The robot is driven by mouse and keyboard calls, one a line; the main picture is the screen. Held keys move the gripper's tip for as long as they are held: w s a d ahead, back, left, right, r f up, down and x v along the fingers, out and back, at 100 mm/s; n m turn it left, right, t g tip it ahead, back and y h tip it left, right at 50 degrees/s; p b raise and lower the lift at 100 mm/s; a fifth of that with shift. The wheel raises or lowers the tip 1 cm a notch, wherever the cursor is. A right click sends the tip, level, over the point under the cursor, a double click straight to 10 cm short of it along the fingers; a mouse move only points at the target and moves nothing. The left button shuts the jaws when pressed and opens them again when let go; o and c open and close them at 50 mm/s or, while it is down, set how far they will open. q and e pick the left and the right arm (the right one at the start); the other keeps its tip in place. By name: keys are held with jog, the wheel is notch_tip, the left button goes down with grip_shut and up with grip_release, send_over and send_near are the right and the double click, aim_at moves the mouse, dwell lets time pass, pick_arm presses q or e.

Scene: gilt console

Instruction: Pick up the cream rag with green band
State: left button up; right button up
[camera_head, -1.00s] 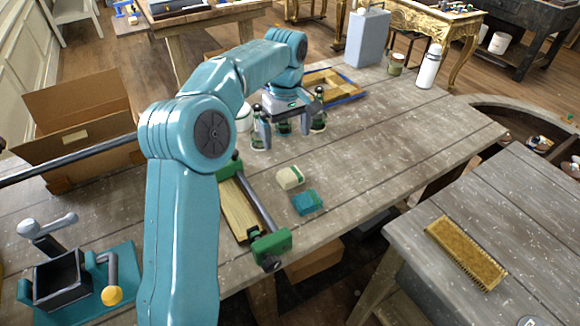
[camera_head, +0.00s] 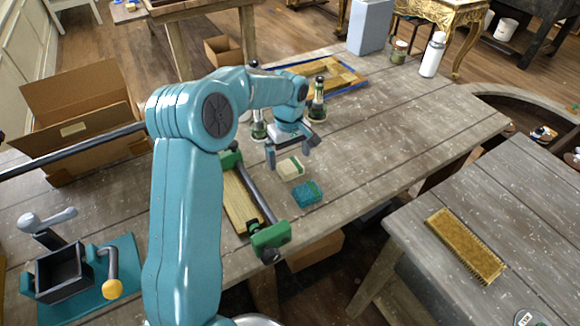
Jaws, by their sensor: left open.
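The cream rag with a green band (camera_head: 291,170) lies on the grey plank table (camera_head: 400,125), near the middle of the view. My left gripper (camera_head: 292,160) comes in from the left on the teal arm. Its two dark fingers are apart and point down, just behind and above the cream rag. Nothing shows between the fingers, and I cannot tell whether they touch the rag. A teal rag or sponge (camera_head: 307,194) lies just in front of the cream rag. My right gripper is not in view.
A green-ended clamp on a wood strip (camera_head: 270,238) lies left of the rags. Dark bottles (camera_head: 317,103) stand behind the gripper, with a blue-edged wooden frame (camera_head: 335,76) beyond. A brush (camera_head: 466,246) lies on the right table. The table right of the rags is clear.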

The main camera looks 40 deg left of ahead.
aim_at(290, 166)
pick_arm(q)
jog(key=f, duration=0.1)
jog(key=f+p, duration=0.1)
jog(key=f, duration=0.1)
jog(key=shift+d+f, duration=0.2)
jog(key=shift+f, duration=0.1)
jog(key=shift+a+f, duration=0.15)
jog(key=shift+f, duration=0.1)
jog(key=shift+w+f, duration=0.1)
jog(key=shift+w, duration=0.05)
jog(key=c, duration=0.8)
jog(key=shift+c, duration=1.4)
